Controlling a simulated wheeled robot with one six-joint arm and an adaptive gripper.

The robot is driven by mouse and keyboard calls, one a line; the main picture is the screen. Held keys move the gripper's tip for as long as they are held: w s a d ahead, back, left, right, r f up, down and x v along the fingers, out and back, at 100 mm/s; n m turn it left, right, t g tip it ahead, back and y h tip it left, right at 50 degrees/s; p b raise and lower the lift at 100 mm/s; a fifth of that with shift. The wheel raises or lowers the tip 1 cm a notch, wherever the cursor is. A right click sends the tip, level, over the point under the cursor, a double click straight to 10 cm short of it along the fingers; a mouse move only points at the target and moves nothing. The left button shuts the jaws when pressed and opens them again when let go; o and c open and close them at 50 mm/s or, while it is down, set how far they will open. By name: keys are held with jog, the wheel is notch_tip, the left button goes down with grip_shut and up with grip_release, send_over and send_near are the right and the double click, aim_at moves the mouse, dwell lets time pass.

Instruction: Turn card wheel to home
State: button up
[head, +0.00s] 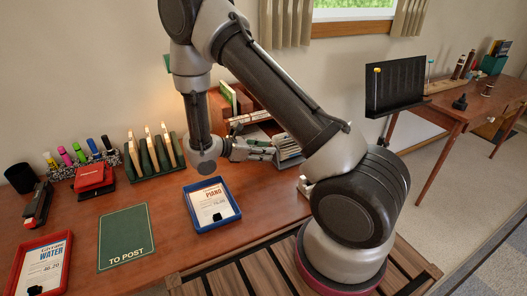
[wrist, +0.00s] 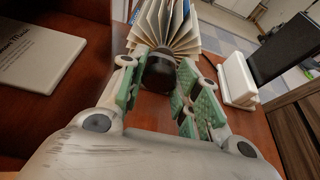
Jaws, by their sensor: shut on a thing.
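The card wheel (head: 290,148) stands on the desk beside my forearm, its cards fanned out. In the wrist view its cream cards (wrist: 168,28) spread at the top, with a blue-edged card among them. A dark round knob (wrist: 159,70) faces me at its near end. My gripper (head: 268,150) reaches it from the left, and in the wrist view my gripper (wrist: 160,82) has its green-padded fingers on either side of the knob, shut on it. In the head view the knob is hidden by the fingers, and the card lettering is too small to read.
A blue tray (head: 232,222) with a piano bill lies in front. A green "TO POST" mat (head: 126,238) and red tray (head: 66,257) lie left. A card rack (head: 152,165) stands behind. A white object (wrist: 238,80) stands close right of the fingers.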

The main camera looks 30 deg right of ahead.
jog(key=shift+w+n+g, duration=0.15)
jog(key=shift+n+g, duration=0.55)
jog(key=shift+n, duration=0.25)
jog(key=shift+w+n+g, duration=0.1)
jog(key=shift+n+g, duration=0.6)
jog(key=shift+n, duration=0.25)
jog(key=o, duration=1)
jog(key=shift+f, duration=0.1)
jog(key=shift+a, duration=0.1)
jog(key=v, duration=1.2)
jog(key=shift+f, duration=0.2)
